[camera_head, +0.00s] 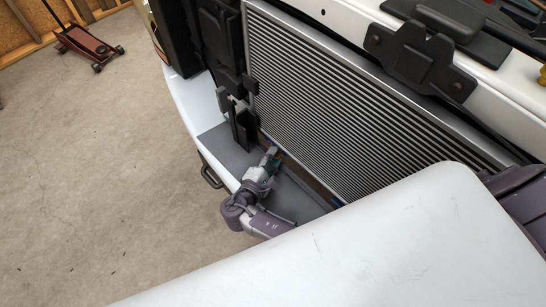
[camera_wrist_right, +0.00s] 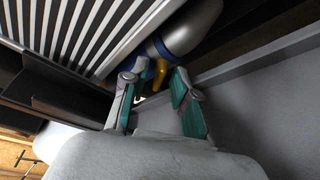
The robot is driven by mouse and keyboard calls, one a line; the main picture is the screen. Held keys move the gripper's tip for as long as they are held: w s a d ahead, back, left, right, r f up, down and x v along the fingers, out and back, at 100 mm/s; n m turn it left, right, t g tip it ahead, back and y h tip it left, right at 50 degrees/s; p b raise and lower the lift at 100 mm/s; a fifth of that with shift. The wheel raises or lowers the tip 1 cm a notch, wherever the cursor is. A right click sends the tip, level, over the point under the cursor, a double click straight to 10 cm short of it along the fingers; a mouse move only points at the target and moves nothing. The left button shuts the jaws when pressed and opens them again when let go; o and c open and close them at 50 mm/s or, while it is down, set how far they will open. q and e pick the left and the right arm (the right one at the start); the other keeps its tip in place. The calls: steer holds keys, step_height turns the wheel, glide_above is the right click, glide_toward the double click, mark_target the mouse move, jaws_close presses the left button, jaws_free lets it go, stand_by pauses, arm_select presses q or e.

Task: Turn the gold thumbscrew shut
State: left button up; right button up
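The gold thumbscrew (camera_wrist_right: 161,70) shows in the right wrist view, below a blue collar (camera_wrist_right: 155,47) on a silver rounded body (camera_wrist_right: 192,27). My right gripper (camera_wrist_right: 156,79) is open, with one teal-padded finger on either side of the thumbscrew's lower end. A gap shows between the fingers, and I cannot tell whether either touches it. In the head view my right gripper (camera_head: 272,156) is low in front of the radiator, and the thumbscrew cannot be made out there. My left gripper is not in view.
The finned radiator (camera_head: 340,105) stands just behind the gripper. A black bracket (camera_head: 243,130) is close at its upper left. The grey bumper shelf (camera_head: 295,200) lies below. A red floor jack (camera_head: 88,45) is far off on open concrete floor.

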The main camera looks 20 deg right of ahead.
steer(key=shift+v, duration=3.7)
